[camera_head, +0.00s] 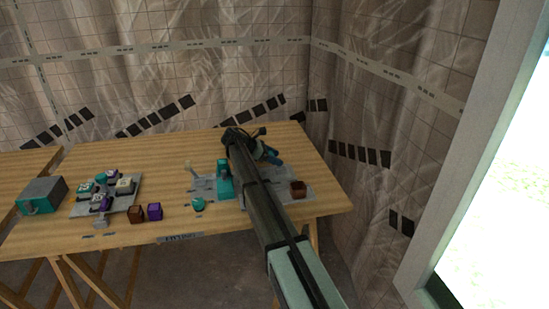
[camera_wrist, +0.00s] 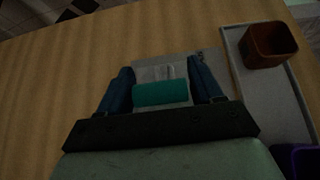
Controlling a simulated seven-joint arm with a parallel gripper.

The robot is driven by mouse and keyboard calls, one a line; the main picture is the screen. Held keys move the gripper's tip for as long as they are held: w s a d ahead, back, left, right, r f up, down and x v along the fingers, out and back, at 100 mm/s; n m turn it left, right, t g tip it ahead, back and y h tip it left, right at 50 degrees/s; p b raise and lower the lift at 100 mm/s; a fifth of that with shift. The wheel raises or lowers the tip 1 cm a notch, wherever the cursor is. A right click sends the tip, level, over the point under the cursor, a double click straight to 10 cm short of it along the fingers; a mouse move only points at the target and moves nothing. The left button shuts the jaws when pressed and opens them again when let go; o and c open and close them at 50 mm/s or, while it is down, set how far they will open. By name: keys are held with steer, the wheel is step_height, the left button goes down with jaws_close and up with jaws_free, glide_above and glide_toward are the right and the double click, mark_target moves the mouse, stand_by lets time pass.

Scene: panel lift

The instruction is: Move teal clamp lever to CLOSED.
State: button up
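In the wrist view, a teal bar or block (camera_wrist: 160,94), which looks like the clamp lever, lies across the space between my fingers. It sits in front of a pale grey plate (camera_wrist: 165,68) on the wood. My gripper (camera_wrist: 161,78) has its two blue fingers wide apart, one on each side of the teal part. I cannot tell whether they touch it. In the head view, my gripper (camera_head: 267,153) is low over the right part of the table, and my arm hides what is under it. A teal upright part (camera_head: 224,180) stands on a grey plate left of my arm.
A grey tray (camera_wrist: 262,85) holds a brown open box (camera_wrist: 270,45), with a purple object (camera_wrist: 302,160) near its lower end. In the head view, a panel with several teal and purple parts (camera_head: 104,193), small brown and purple boxes (camera_head: 154,211) and a grey-teal box (camera_head: 43,195) stand left.

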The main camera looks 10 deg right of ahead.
steer(key=shift+o, duration=0.8)
steer(key=v, duration=1.4)
